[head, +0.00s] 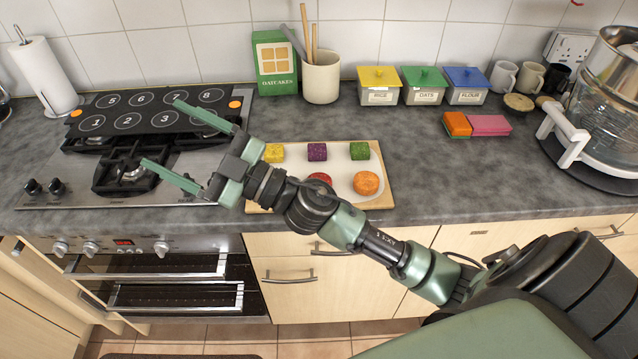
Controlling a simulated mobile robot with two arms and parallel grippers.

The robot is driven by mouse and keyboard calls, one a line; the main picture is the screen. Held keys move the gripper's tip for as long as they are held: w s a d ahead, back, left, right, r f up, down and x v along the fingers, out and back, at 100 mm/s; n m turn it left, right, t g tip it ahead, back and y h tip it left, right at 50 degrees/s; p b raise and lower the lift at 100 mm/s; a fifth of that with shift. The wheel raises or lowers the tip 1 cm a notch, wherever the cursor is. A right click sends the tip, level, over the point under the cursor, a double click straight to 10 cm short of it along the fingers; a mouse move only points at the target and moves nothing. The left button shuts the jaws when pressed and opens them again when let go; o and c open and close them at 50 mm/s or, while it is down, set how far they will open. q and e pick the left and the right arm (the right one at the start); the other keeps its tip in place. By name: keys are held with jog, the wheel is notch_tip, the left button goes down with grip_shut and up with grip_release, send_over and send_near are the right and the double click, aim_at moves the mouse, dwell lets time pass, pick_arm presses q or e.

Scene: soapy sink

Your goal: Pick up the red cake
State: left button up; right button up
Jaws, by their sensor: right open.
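The red cake (320,177) is round and sits in the front row on a white mat on a wooden board (381,158). My right forearm and wrist cover part of it. An orange round cake (366,183) sits just to its right. Yellow (274,153), purple (317,152) and green (359,151) square cakes form the back row. My right gripper (161,132) is open and empty, reaching past the board to the left, over the hob. The front left of the board is hidden by my arm. My left gripper is not in view.
The hob (140,125) with a numbered black panel is at left. A green oatcakes box (275,64), a utensil pot (321,77) and lidded tins (423,86) stand at the back wall. Sponges (490,125) and a glass appliance (607,115) are right. Counter right of the board is clear.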

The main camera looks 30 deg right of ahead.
jog(key=s+a+n+g+y, duration=0.2)
jog(key=a+n+g+y, duration=0.2)
jog(key=n+g, duration=0.3)
jog(key=m+g+h, duration=0.1)
jog(key=g+h, duration=0.9)
jog(key=h, duration=0.9)
send_over(319, 180)
jog(key=f, duration=1.5)
jog(key=shift+s+a+f, duration=0.15)
jog(key=shift+s+f, duration=0.2)
jog(key=shift+f, duration=0.35)
jog(key=f+p, duration=0.1)
jog(key=f, duration=0.1)
jog(key=f+p, duration=0.1)
jog(key=f, duration=0.2)
jog(key=shift+w+d+f+p, duration=0.2)
jog(key=shift+w+f+p, duration=0.1)
jog(key=shift+p, duration=0.1)
jog(key=shift+f, duration=0.6)
jog(key=c, duration=1.5)
